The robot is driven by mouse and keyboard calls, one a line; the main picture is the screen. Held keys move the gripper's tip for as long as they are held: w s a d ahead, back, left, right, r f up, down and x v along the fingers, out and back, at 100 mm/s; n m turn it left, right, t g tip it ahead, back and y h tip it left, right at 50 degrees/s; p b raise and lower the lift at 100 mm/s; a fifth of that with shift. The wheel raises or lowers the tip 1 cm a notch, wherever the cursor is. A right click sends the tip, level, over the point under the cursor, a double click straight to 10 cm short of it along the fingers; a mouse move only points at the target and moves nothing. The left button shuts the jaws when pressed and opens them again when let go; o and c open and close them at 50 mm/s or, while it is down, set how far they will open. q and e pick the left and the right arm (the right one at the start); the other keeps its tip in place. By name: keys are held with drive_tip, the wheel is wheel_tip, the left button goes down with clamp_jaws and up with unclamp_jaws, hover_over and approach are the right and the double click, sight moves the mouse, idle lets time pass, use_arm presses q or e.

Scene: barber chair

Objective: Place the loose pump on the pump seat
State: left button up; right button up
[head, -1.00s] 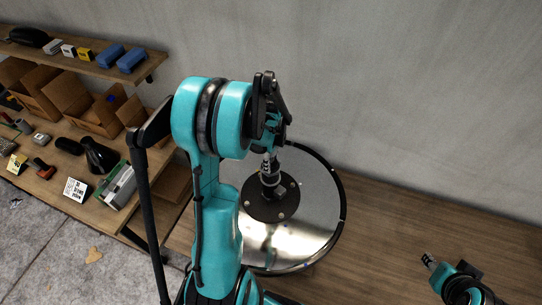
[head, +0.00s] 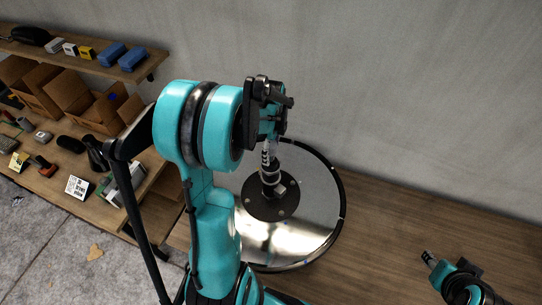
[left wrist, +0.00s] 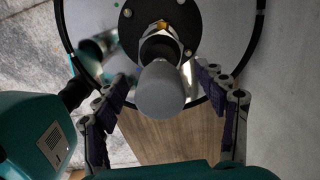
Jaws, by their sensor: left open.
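The pump (head: 268,158) stands upright, with a pale shaft and dark, silvery lower parts, at the black round flange (head: 257,207) in the middle of the shiny disc base (head: 310,210). In the left wrist view its grey rounded end (left wrist: 160,91) points at the camera, with a silver nut-like collar behind it. How it meets the seat under it is hidden. My left gripper (head: 270,110) is above the pump; in the left wrist view its fingers (left wrist: 170,100) are open, one on each side of the grey end and apart from it. My right gripper (head: 428,258) is far right, its fingers too small to read.
The disc base is on a wooden floor (head: 390,225) along a grey wall. A bench at the left holds cardboard boxes (head: 95,105), tools and small cards (head: 77,187). A shelf (head: 85,60) with blue items is above it. The floor right of the disc is clear.

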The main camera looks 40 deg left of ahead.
use_arm(q)
wheel_tip(320, 180, up, 7)
drive_tip(key=shift+f, duration=0.15)
drive_tip(key=s+d+r+n+t, duration=0.3)
drive_tip(key=s+d+n, duration=0.1)
drive_tip(key=d+n, duration=0.3)
drive_tip(key=s+d+r+n+t, duration=0.3)
drive_tip(key=d+n, duration=0.4)
drive_tip(key=d, duration=0.5)
drive_tip(key=shift+s+d+n+t, duration=0.25)
drive_tip(key=shift+s+t, duration=0.35)
drive_tip(key=shift+s, duration=0.45)
